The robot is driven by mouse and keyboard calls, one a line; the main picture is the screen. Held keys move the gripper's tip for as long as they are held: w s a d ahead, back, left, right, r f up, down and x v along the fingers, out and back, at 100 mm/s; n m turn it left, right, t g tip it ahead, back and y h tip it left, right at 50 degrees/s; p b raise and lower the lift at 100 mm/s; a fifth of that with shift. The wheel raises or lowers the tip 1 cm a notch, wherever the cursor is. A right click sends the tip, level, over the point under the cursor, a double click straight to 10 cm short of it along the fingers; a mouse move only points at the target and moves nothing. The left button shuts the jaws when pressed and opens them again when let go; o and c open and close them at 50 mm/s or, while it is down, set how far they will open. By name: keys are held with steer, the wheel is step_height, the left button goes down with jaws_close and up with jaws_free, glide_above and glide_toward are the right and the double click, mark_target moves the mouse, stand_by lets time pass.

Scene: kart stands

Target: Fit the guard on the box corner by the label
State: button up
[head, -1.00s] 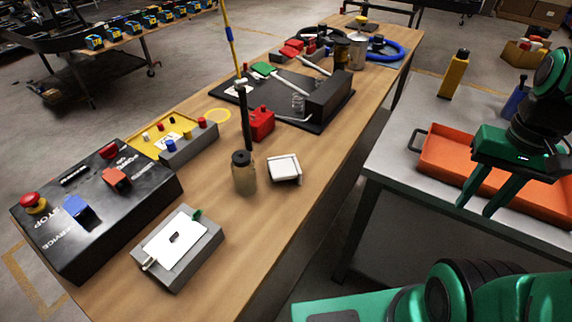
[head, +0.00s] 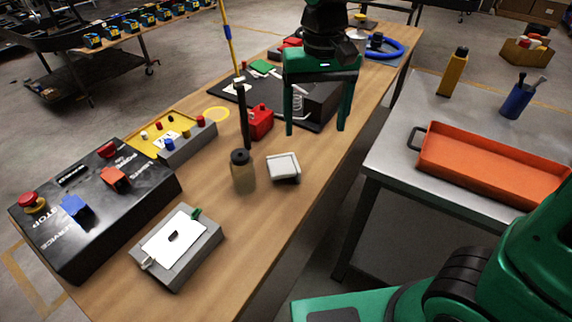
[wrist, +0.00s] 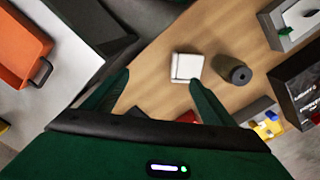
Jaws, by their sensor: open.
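A small white squarish piece (head: 284,167), which looks like the guard, lies on the wooden bench; it also shows in the wrist view (wrist: 187,66). A grey box (head: 185,268) with a white top stands nearer me on the left. Its top bears a small dark mark (head: 173,237), a green bit at the far right corner and a pale bit at the near left corner. I cannot tell which is the label. The box shows partly in the wrist view (wrist: 283,38). My gripper (head: 315,130) is open and empty, above the bench behind and right of the white piece; its fingers point down.
A brown dark-capped bottle (head: 243,178) stands just left of the white piece. A black control panel (head: 135,205) and a red can (head: 261,122) are also on the bench. An orange tray (head: 490,167) is on the grey table at right. Bare wood lies in front of the white piece.

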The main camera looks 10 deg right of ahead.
steer(key=n, duration=0.1)
glide_above(284, 165)
step_height(284, 165, down, 11)
steer(key=shift+w+r, duration=0.1)
stand_by(0.4)
steer(key=shift+c, duration=0.7)
steer(key=c, duration=1.1)
steer(key=shift+o, duration=0.2)
